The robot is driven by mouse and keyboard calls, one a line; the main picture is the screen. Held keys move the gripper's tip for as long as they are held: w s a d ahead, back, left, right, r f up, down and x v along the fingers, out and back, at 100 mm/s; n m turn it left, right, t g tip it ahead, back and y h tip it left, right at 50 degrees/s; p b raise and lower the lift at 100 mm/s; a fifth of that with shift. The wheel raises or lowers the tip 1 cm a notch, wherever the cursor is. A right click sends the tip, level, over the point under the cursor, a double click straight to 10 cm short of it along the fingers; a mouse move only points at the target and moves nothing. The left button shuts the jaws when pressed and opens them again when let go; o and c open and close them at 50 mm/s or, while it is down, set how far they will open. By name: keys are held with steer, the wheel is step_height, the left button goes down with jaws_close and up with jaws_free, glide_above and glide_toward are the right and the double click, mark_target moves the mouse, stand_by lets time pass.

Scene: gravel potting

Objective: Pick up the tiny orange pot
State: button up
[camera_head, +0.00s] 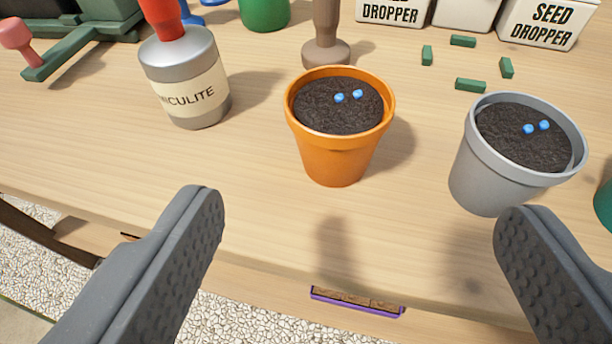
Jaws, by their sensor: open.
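The tiny orange pot (337,158) stands upright on the wooden table, near the middle of the view. It is filled with dark soil, and two small blue bits lie on top. My gripper (360,235) is open and empty in the foreground, with one grey finger at the lower left and one at the lower right. The orange pot is beyond the fingertips, between them in the picture, and does not touch them.
A grey pot (476,181) with soil and blue bits stands to the right. A vermiculite container (187,90) with a red top stands to the left. A brown tool (326,50) is behind the orange pot. White seed dropper boxes (541,23) and small green blocks (470,85) are at the back right.

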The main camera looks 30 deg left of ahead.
mark_target(339, 106)
steer(key=b+x, duration=0.1)
steer(key=x, duration=0.6)
steer(key=shift+w+f, duration=0.1)
steer(key=shift+a+r+b+x, duration=0.15)
steer(key=shift+b+x, duration=0.2)
steer(key=shift+x, duration=0.65)
steer(key=shift+a+r+b+x, duration=0.15)
steer(key=shift+b+x, duration=0.25)
steer(key=shift+x, duration=0.55)
steer(key=shift+a+b+x, duration=0.15)
steer(key=shift+b+x, duration=0.2)
steer(key=shift+x, duration=0.65)
steer(key=c, duration=1.1)
steer(key=shift+r, duration=0.2)
